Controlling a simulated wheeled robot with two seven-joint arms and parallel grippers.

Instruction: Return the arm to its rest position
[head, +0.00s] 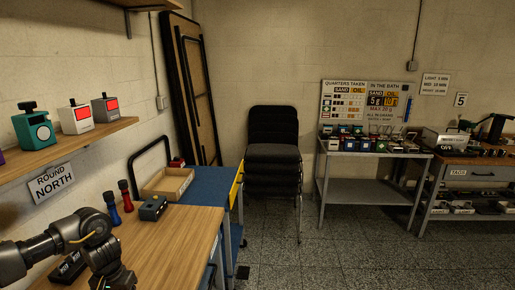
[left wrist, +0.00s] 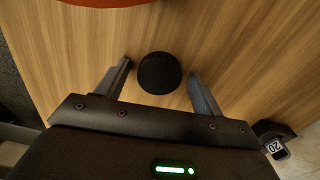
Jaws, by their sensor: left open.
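My left arm (head: 85,232) comes in from the left in the head view, bent low over the near end of the wooden bench (head: 170,250). Its fingertips cannot be made out there. In the left wrist view my left gripper (left wrist: 158,68) is open, its two fingers apart above the wood. A round black object (left wrist: 159,73) shows between the fingers, with a gap on both sides. I cannot tell its height. My right gripper is not in view.
A red bottle (head: 125,196), a blue bottle (head: 111,208) and a dark box (head: 153,208) stand near the arm. A shelf (head: 75,150) holds devices above it. A dark piece marked 20 (left wrist: 275,147) shows beside the gripper.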

